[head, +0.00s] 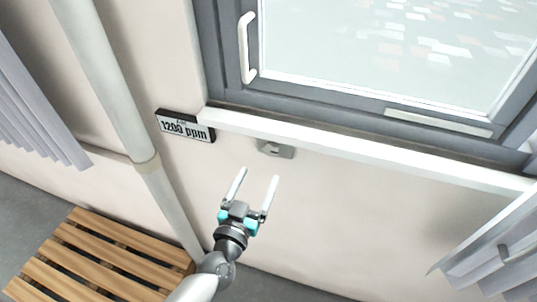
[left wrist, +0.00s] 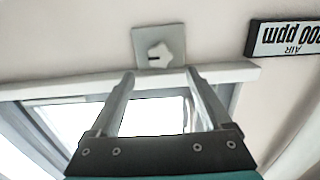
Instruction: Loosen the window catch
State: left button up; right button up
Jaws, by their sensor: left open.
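A grey plate with a small knob (head: 270,148) is on the wall just under the window sill. In the left wrist view the knob (left wrist: 159,55) is pale and lobed, with a dark slot mark on the plate to its left. A white handle (head: 246,48) stands upright on the left side of the grey window frame; I cannot tell which of the two is the catch. My left gripper (head: 258,174) is open and empty, fingers pointing up toward the plate and apart from it. In the left wrist view its fingertips (left wrist: 160,74) frame the space beside the knob. My right gripper is not in view.
A white sill (head: 350,148) juts out above the plate. An air sign reading 1200 ppm (head: 185,126) is to the plate's left. A pale vertical pipe (head: 120,95) and a slatted wooden bench (head: 95,258) are on the left. Grey curtains (head: 35,100) hang at the sides.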

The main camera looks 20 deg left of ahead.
aim_at(271, 152)
pick_arm(q)
jog(key=w, duration=0.8)
jog(key=shift+w+d, duration=0.2)
grip_shut()
dwell(0.5)
